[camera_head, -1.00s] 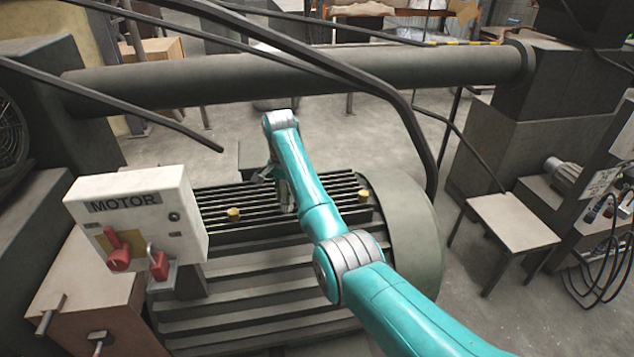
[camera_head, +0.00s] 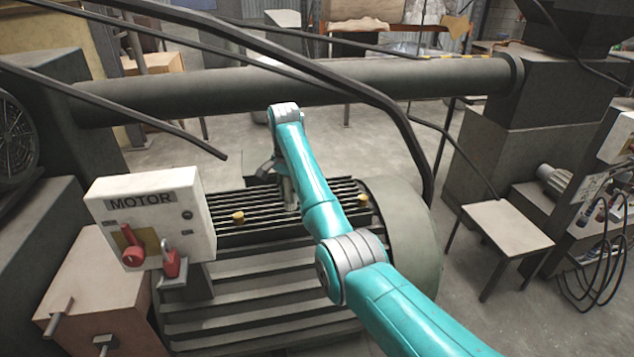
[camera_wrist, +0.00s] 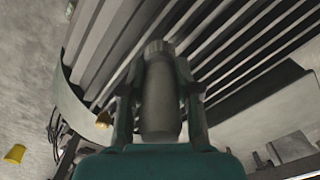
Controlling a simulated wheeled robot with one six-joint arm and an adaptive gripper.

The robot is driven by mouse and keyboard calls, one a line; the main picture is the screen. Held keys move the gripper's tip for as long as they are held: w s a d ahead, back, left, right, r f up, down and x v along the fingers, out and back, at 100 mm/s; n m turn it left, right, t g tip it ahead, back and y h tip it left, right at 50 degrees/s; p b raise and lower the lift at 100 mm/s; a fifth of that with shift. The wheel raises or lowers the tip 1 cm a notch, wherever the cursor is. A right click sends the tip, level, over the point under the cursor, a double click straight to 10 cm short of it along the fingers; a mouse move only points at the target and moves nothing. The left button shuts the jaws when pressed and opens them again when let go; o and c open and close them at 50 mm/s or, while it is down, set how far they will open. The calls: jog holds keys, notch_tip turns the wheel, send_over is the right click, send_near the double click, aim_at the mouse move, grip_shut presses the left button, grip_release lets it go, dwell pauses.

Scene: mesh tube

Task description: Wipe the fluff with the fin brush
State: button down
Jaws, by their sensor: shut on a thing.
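My gripper (camera_wrist: 160,105) is shut on a grey cylindrical handle, which I take to be the fin brush (camera_wrist: 160,92). In the head view the brush (camera_head: 289,192) hangs down from my gripper (camera_head: 284,172) to the dark, finned top of the motor (camera_head: 265,230). Its lower end is at the fins; I cannot tell whether it touches them. I cannot make out any fluff on the visible fins.
Two small yellow knobs (camera_head: 238,217) (camera_head: 362,200) stand on the motor top. A MOTOR switch box (camera_head: 150,220) with red handles stands at its left. A thick pipe (camera_head: 400,82) crosses behind, and a bent dark tube (camera_head: 400,115) arches over my arm. Floor shows at the right.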

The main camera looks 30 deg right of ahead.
jog(key=shift+r, duration=1.25)
